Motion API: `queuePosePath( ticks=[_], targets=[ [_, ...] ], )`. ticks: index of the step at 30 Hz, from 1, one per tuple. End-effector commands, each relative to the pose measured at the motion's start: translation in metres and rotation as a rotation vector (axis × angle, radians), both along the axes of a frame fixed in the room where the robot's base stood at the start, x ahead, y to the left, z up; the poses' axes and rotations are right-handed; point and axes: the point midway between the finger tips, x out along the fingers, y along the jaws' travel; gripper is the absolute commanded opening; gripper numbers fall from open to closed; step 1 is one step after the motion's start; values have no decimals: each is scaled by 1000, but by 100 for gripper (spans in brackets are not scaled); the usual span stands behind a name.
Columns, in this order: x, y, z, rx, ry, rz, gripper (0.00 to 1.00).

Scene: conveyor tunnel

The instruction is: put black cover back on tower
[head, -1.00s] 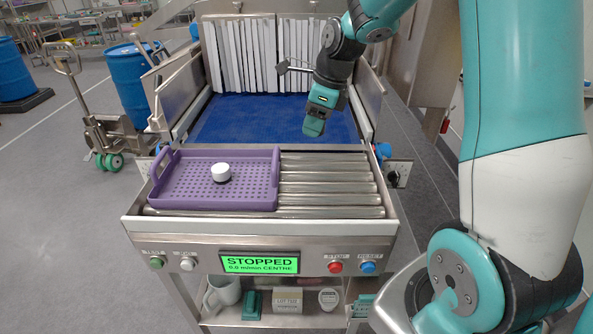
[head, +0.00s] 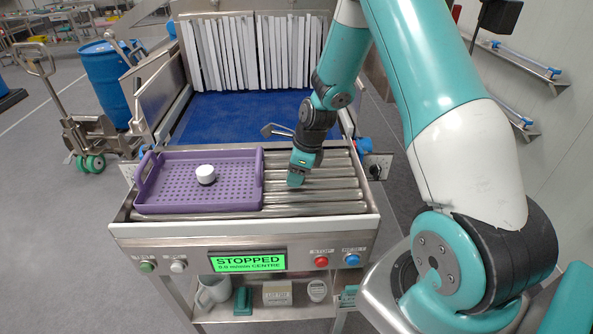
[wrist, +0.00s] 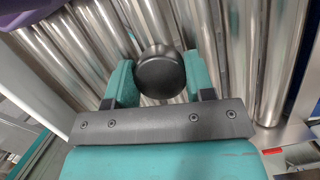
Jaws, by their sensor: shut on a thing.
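My gripper (head: 296,181) is low over the bare metal rollers, right of the purple tray. In the wrist view its two teal fingers (wrist: 160,78) are shut on a round black cover (wrist: 160,72), with rollers behind it. The cover is hidden by the fingers in the head view. A short white round piece (head: 205,174) stands on the tray with a dark rim at its base; I cannot tell whether it is part of the tower. No other tower shows clearly.
The purple tray (head: 166,203) lies on the left of the rollers (head: 325,197). Behind is the blue belt (head: 230,117) with white strip curtains (head: 245,50). The front panel (head: 246,263) reads STOPPED. A mug and small items sit on the shelf below.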

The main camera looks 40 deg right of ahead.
Motion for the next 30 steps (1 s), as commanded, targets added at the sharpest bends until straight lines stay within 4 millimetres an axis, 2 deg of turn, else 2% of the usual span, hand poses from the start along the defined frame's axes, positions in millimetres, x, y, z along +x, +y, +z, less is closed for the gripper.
queuePosePath(
  ticks=[6, 7, 9, 10, 17, 22, 26, 30],
  targets=[
    [0, 0, -4, 1, 1, 0, 7],
    [0, 0, -3, 0, 0, 0, 56],
    [0, 0, -3, 1, 1, 0, 72],
    [0, 0, -3, 1, 1, 0, 75],
    [0, 0, -2, 1, 1, 0, 75],
    [-1, -2, 9, 0, -2, -2, 75],
    [-6, -7, 31, -2, -5, -2, 75],
    [-12, -13, 62, -3, -6, -2, 75]
  ],
)
